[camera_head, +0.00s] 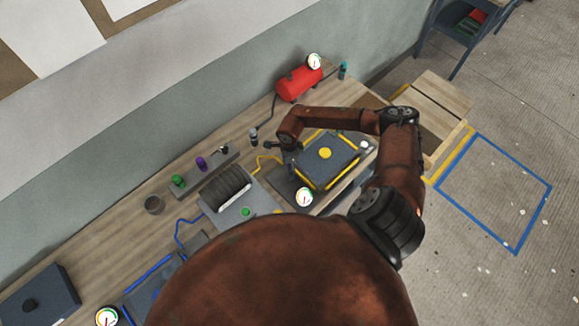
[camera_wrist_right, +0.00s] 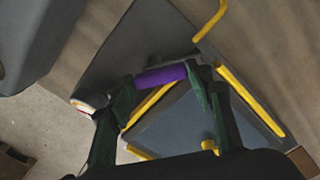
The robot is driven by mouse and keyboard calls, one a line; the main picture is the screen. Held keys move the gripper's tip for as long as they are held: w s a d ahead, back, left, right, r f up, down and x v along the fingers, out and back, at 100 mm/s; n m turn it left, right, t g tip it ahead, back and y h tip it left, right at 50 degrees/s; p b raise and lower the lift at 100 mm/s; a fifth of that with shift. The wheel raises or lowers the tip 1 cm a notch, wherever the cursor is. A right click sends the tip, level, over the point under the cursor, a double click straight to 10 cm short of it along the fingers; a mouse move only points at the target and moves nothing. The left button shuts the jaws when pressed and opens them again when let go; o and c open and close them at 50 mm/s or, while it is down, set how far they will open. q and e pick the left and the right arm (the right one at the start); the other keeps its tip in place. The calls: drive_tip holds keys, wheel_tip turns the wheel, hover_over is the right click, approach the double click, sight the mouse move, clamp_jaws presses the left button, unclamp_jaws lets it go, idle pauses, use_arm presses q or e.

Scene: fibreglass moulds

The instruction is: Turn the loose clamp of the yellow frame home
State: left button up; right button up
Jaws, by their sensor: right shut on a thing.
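The yellow frame (camera_head: 352,172) lies around a dark grey mould plate with a yellow knob on the bench. Its yellow bars (camera_wrist_right: 250,104) also show in the right wrist view. My right gripper (camera_head: 291,166) is at the frame's left side. In the wrist view its green fingers (camera_wrist_right: 160,76) are shut on a purple handle (camera_wrist_right: 162,75) beside the frame's edge. I take this handle to be the clamp's, but its joint to the frame is hidden. My left gripper is not in view.
A gauge (camera_head: 304,197) stands close in front of the frame. A yellow hose (camera_head: 268,159) runs up to the frame's left side. A rack of coloured knobs (camera_head: 205,170), a ribbed roll (camera_head: 226,187) and a red tank (camera_head: 299,80) are on the bench. The right floor is mostly clear.

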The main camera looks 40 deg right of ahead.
drive_tip(key=shift+c, duration=1.2)
drive_tip(key=m+b, duration=0.2)
drive_tip(key=m, duration=0.2)
drive_tip(key=shift+s+d+f, duration=0.1)
drive_tip(key=m+b, duration=0.2)
drive_tip(key=m, duration=0.2)
drive_tip(key=shift+s, duration=0.1)
drive_tip(key=shift+m+b, duration=0.4)
drive_tip(key=shift+m, duration=1)
drive_tip(key=shift+d, duration=0.1)
drive_tip(key=o, duration=1.2)
drive_tip(key=shift+s, duration=0.1)
drive_tip(key=shift+c, duration=0.2)
